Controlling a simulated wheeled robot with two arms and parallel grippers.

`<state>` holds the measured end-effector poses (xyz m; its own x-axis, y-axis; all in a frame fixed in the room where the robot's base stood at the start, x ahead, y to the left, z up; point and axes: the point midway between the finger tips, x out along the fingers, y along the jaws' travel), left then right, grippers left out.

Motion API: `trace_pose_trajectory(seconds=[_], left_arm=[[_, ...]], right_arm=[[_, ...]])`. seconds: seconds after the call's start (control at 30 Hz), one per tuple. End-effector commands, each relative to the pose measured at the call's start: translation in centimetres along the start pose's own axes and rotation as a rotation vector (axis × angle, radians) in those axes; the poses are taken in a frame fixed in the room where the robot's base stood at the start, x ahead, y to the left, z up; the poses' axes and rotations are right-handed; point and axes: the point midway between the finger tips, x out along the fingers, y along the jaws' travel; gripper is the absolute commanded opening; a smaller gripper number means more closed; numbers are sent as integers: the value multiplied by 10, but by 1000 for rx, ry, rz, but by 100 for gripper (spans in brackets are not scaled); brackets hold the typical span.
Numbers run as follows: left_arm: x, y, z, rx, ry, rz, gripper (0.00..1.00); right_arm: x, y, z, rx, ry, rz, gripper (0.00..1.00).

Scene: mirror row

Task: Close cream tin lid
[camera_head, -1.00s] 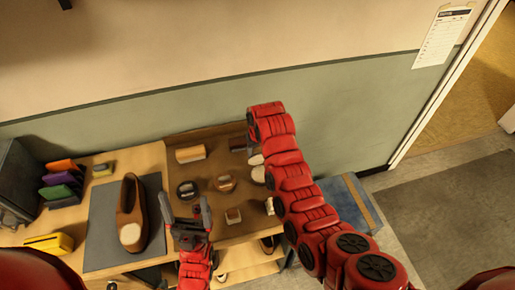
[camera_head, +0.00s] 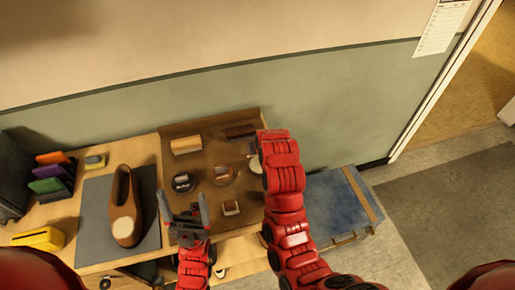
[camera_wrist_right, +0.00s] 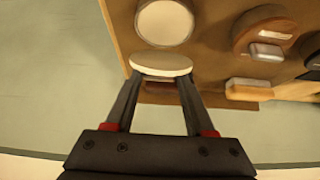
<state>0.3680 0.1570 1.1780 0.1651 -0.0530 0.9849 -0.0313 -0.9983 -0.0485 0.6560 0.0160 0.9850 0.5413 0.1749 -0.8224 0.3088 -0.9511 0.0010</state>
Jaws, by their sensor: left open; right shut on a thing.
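In the right wrist view a pale cream disc, the tin lid (camera_wrist_right: 160,65), sits between the fingertips of my right gripper (camera_wrist_right: 160,80), which is shut on it. A round cream tin (camera_wrist_right: 165,22) with a thin dark rim lies just beyond the lid, apart from it in the picture. In the head view my right arm covers most of that area, and its gripper is hidden. My left gripper (camera_head: 186,214) is open and empty over the front edge of the brown tray, close to the grey mat.
The brown tray (camera_head: 200,152) holds a dark tin (camera_head: 183,183), a brown tin (camera_head: 222,175) and brushes (camera_head: 187,145). A brown shoe (camera_head: 125,205) lies on the grey mat (camera_head: 92,215). A blue box (camera_head: 340,205) stands right of the table.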

Motion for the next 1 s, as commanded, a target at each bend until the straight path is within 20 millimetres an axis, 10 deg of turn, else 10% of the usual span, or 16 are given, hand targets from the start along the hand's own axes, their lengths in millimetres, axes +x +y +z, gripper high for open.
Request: trace_pose_trajectory(seconds=[0.5,0.53,0.6,1.0], left_arm=[[-2,0,0,0,0,0,86],[-2,0,0,0,0,0,86],[-2,0,0,0,0,0,86],[-1,0,0,0,0,0,86]], right_arm=[[0,0,2,0,12,-1,0],[0,0,2,0,12,-1,60],[0,0,2,0,13,-1,72],[-2,0,1,0,15,-1,85]])
